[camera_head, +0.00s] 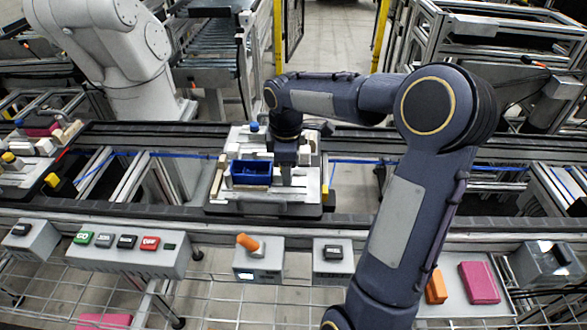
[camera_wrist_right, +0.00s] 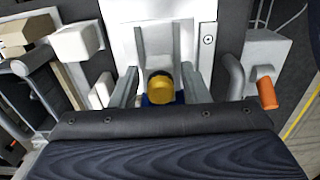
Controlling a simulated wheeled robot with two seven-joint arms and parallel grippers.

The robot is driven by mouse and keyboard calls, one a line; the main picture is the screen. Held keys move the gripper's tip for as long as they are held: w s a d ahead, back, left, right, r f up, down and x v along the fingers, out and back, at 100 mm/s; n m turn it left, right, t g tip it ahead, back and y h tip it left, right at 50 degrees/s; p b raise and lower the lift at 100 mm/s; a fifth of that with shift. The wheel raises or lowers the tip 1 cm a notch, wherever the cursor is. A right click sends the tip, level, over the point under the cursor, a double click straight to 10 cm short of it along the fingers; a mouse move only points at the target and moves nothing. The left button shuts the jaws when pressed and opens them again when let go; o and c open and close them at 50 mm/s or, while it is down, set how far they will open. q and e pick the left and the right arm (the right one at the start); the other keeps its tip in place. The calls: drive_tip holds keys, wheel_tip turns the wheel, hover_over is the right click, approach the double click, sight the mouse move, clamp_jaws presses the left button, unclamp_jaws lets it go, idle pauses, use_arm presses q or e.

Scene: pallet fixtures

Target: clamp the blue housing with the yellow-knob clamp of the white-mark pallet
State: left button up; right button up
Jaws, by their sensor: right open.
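The blue housing (camera_head: 250,173) sits on the light pallet (camera_head: 300,207) in the middle of the conveyor. My right gripper (camera_head: 285,178) points down over this pallet, just right of the housing, and hides part of the fixture. In the right wrist view, a yellow knob (camera_wrist_right: 160,86) shows between the two open fingers of the right gripper (camera_wrist_right: 160,90), with a gap on both sides. A bit of blue (camera_wrist_right: 158,100) shows under the knob. Whether the fingers are at knob height, I cannot tell. I cannot make out the pallet's white mark surely. My left gripper is not in view.
Another pallet with a yellow knob (camera_head: 9,157) and a pink part (camera_head: 42,130) stands far left. A blue knob (camera_head: 254,127) rises at the middle pallet's back. A box with an orange handle (camera_head: 247,242) and a button panel (camera_head: 125,250) stand in front of the conveyor.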

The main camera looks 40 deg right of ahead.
drive_tip(key=shift+r, duration=0.1)
wheel_tip(320, 180, up, 8)
drive_tip(key=p, duration=0.7)
idle(0.3)
drive_tip(key=shift+s, duration=0.1)
idle(0.7)
drive_tip(key=s+a+r+m+t+y, duration=0.1)
drive_tip(key=s+a+m+t+y, duration=0.1)
drive_tip(key=s+a+m, duration=0.4)
drive_tip(key=s+a+r+m+t+y, duration=0.1)
drive_tip(key=s+a+m+t, duration=0.2)
drive_tip(key=s, duration=1.1)
drive_tip(key=a+m, duration=0.2)
drive_tip(key=a, duration=0.2)
drive_tip(key=shift+m+t+y, duration=0.3)
drive_tip(key=shift+m+y, duration=0.1)
